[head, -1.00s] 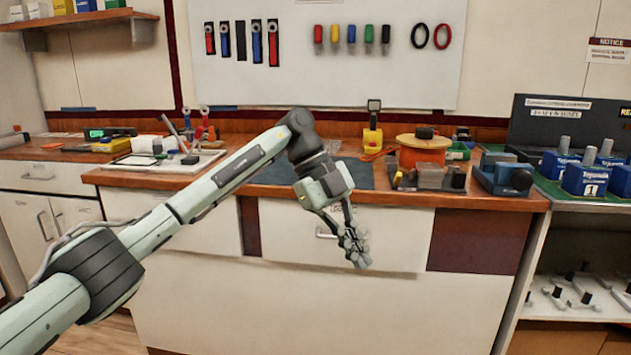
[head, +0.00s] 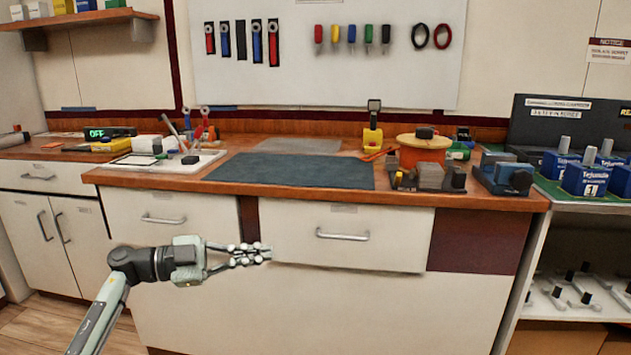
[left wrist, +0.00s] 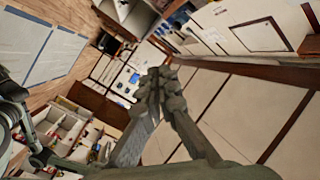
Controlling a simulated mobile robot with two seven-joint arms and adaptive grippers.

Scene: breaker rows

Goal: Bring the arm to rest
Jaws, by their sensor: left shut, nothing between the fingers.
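My left arm (head: 105,305) comes in from the lower left in the head view. My left gripper (head: 268,252) points to the right, in front of the workbench drawers and below the worktop. Its fingers are shut with nothing between them. In the left wrist view the closed fingers (left wrist: 160,80) reach up the middle of the picture, with cabinets and floor beyond. My right gripper is in neither view.
The bench worktop (head: 390,188) has a dark mat (head: 290,171) on it. A drawer (head: 345,250) with a metal handle stands slightly out to the right of the gripper. Blue breakers (head: 585,180) sit at the right. Wooden floor (head: 60,325) shows at the lower left.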

